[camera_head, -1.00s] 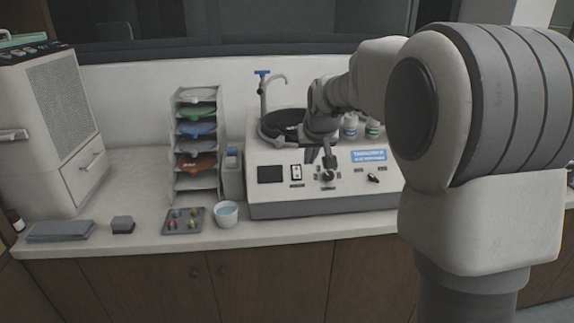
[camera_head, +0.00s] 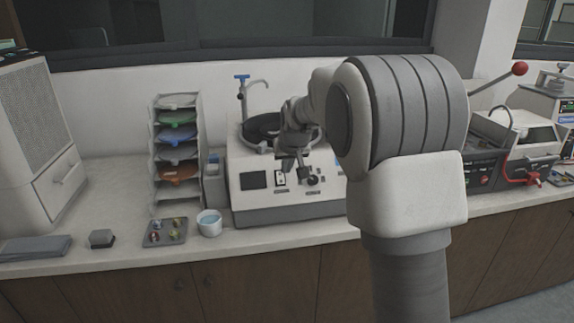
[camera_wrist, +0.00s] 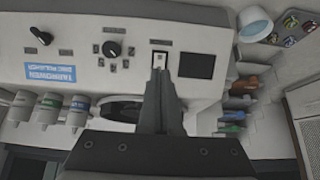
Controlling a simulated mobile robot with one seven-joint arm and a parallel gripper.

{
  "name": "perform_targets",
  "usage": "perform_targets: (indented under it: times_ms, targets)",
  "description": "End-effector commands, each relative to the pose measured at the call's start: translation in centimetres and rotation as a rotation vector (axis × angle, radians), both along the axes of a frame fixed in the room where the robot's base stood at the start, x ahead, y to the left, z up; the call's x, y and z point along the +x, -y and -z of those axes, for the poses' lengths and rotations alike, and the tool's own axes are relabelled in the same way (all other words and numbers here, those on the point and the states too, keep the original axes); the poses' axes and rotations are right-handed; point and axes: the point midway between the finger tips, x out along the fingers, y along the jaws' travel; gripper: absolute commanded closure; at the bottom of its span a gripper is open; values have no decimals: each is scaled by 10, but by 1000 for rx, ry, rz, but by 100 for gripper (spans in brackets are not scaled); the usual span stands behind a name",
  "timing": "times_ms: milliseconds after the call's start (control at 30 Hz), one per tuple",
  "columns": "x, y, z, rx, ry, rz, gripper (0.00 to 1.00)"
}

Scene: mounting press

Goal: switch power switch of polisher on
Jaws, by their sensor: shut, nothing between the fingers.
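The polisher (camera_head: 290,212) is a white console with a round dark bowl on top, standing on the counter. Its power switch (camera_head: 280,178) is a small white-framed rocker between the dark screen (camera_head: 253,180) and the black knob (camera_head: 312,180). In the wrist view, the picture is turned over and the switch (camera_wrist: 159,58) lies just beyond my fingertips, which overlap its near edge. My gripper (camera_wrist: 160,76) is shut and empty; in the head view my gripper (camera_head: 291,168) is just in front of the panel by the switch. I cannot tell whether it touches, or the rocker's position.
A beaker (camera_head: 209,222) and a tray of small samples (camera_head: 165,232) stand left of the polisher. A rack of coloured discs (camera_head: 178,150) stands behind them. A machine with a red-knobbed lever (camera_head: 500,140) is at right. The front counter strip is mostly clear.

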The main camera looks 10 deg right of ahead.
Motion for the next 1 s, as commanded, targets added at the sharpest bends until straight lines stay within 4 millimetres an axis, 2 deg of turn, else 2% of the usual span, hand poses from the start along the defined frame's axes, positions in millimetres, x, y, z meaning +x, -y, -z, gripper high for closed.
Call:
perform_targets:
  times_ms: [33, 200, 400, 633, 1000]
  targets:
    - [6, 0, 11, 0, -4, 0, 100]
    - [26, 0, 39, 1, -3, 1, 100]
    - [47, 0, 62, 1, -1, 2, 100]
    - [62, 0, 74, 1, 1, 1, 100]
    - [64, 0, 77, 1, 1, 1, 100]
